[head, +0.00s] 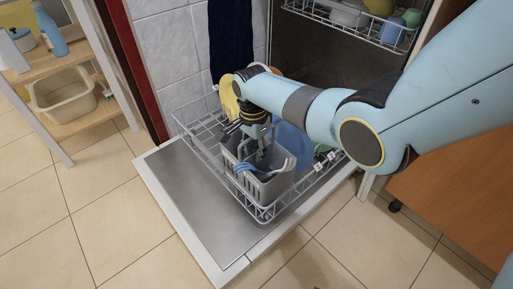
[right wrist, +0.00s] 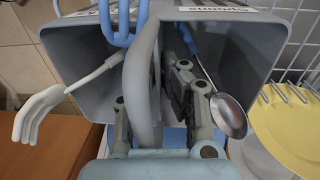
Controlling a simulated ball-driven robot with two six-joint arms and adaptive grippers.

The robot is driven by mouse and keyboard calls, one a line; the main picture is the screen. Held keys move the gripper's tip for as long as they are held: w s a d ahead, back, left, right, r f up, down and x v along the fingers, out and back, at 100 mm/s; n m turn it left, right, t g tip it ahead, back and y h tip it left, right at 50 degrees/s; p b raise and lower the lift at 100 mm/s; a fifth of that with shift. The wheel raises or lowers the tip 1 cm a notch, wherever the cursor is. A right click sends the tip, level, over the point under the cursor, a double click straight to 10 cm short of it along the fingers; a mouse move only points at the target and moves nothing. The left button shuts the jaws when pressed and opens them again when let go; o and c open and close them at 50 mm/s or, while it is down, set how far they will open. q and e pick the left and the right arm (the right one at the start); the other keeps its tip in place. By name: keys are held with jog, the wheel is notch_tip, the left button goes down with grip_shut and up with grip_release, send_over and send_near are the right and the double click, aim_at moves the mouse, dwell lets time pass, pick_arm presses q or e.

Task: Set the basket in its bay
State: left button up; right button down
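The grey cutlery basket (head: 262,187) is at the lower dishwasher rack (head: 196,142), near its front. I cannot tell whether its base rests on the rack. My right gripper (head: 263,150) reaches down into the basket's top from above. In the right wrist view, its fingers (right wrist: 158,100) lie on either side of the basket's grey handle (right wrist: 146,85) and look shut on it. The basket (right wrist: 82,60) holds a pale fork (right wrist: 40,106), a metal spoon (right wrist: 228,114) and blue cutlery (right wrist: 122,38). The left gripper is out of view.
The open dishwasher door (head: 190,200) lies flat under the rack. A yellow plate (head: 229,97) and a blue dish (head: 292,141) stand in the rack around the basket. The upper rack (head: 345,20) holds cups. A wooden shelf with a beige tub (head: 62,95) stands left.

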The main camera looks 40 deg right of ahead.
jog(key=shift+f+b, duration=1.25)
jog(key=shift+f, duration=0.8)
jog(key=c, duration=1.4)
grip_release()
notch_tip(320, 180, up, 12)
jog(key=w, duration=0.1)
